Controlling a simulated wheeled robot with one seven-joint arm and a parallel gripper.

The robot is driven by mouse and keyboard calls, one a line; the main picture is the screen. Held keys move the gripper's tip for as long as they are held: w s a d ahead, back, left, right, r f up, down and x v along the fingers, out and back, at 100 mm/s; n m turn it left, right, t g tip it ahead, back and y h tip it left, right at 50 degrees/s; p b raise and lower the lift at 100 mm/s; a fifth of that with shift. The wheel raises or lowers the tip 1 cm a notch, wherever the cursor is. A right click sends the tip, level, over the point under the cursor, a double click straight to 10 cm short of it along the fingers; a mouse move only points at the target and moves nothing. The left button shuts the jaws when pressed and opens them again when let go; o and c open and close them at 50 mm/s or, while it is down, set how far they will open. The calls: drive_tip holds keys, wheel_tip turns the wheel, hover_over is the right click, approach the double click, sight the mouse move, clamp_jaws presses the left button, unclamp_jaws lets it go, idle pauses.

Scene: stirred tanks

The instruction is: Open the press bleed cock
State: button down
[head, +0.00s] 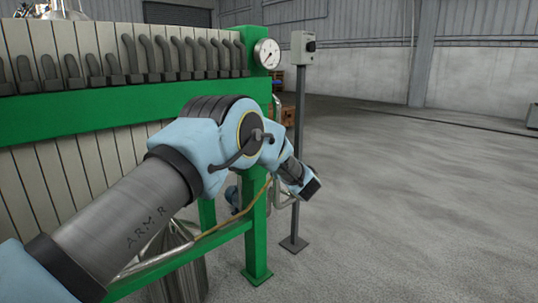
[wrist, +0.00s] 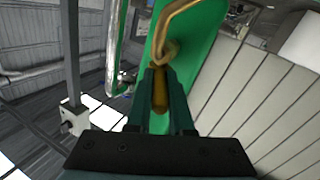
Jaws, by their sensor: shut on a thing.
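The filter press has pale plates (head: 60,45) in a green frame (head: 262,245). In the wrist view, a brass bleed cock fitting with a bent pipe (wrist: 184,18) sits against the green frame. A short brass lever (wrist: 160,97) lies between the two dark teal fingers of my gripper (wrist: 160,78), which are shut on it. The cock's body is partly hidden by the fingertips, so I cannot tell how far it is turned. In the head view my arm crosses in front of the press and hides the cock and the fingers.
A grey post with a control box (head: 303,47) stands close to the right of my wrist. A thin brass-coloured line (head: 232,218) runs low along the frame. The floor (head: 430,200) to the right is clear.

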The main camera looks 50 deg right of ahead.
drive_tip(key=shift+d+n+y, duration=0.1)
drive_tip(key=shift+n+y, duration=0.2)
drive_tip(key=shift+y, duration=0.1)
drive_tip(key=c, duration=1.1)
unclamp_jaws()
drive_tip(key=p+v, duration=0.2)
drive_tip(key=v, duration=0.8)
drive_tip(key=shift+s, duration=0.4)
drive_tip(key=shift+f, duration=0.1)
